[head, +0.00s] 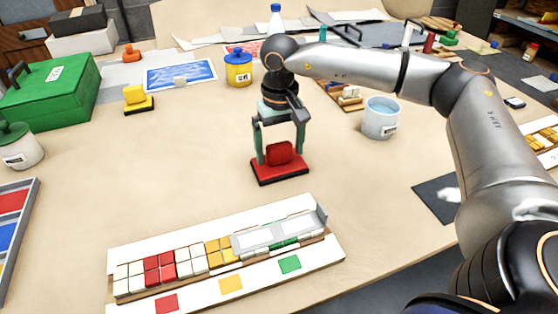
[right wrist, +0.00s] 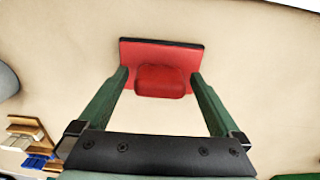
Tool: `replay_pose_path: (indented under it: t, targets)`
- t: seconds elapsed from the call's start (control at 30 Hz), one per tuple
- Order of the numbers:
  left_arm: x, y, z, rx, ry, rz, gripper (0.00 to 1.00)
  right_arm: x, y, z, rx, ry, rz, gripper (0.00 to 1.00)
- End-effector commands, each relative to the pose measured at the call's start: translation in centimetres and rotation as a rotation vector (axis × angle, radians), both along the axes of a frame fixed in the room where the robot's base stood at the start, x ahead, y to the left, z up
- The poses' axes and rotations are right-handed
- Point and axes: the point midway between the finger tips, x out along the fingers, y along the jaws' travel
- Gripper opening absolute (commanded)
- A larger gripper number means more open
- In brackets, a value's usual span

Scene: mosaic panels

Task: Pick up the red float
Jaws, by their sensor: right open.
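The red float (head: 281,173) lies on the table with its flat red base down and a raised red handle block on top. My right gripper (head: 281,158) points down over it with its green fingers open, one on each side of the handle. In the right wrist view the float (right wrist: 160,82) sits between the open fingertips (right wrist: 160,85), with a visible gap at each side of the handle. My left gripper is not in view.
A white mosaic panel (head: 128,256) with tiles lies in front of the float. A yellow float (head: 138,98), a yellow jar (head: 239,68) and a water bucket (head: 381,118) stand behind. A green box (head: 50,92) is at left. Table left of the float is clear.

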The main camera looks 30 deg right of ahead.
Motion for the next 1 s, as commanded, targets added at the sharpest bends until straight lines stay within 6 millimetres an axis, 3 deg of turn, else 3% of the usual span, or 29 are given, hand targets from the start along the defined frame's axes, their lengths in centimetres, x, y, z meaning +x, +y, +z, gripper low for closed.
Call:
replay_pose_path:
  t: [0.3,1.0]
  targets:
    - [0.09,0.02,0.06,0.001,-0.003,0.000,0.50,0.01,-0.01,-0.66,0.001,-0.001,-0.001,1.00]
    - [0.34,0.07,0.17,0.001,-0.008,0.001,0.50,0.00,-0.02,-0.63,0.000,-0.001,-0.001,0.21]
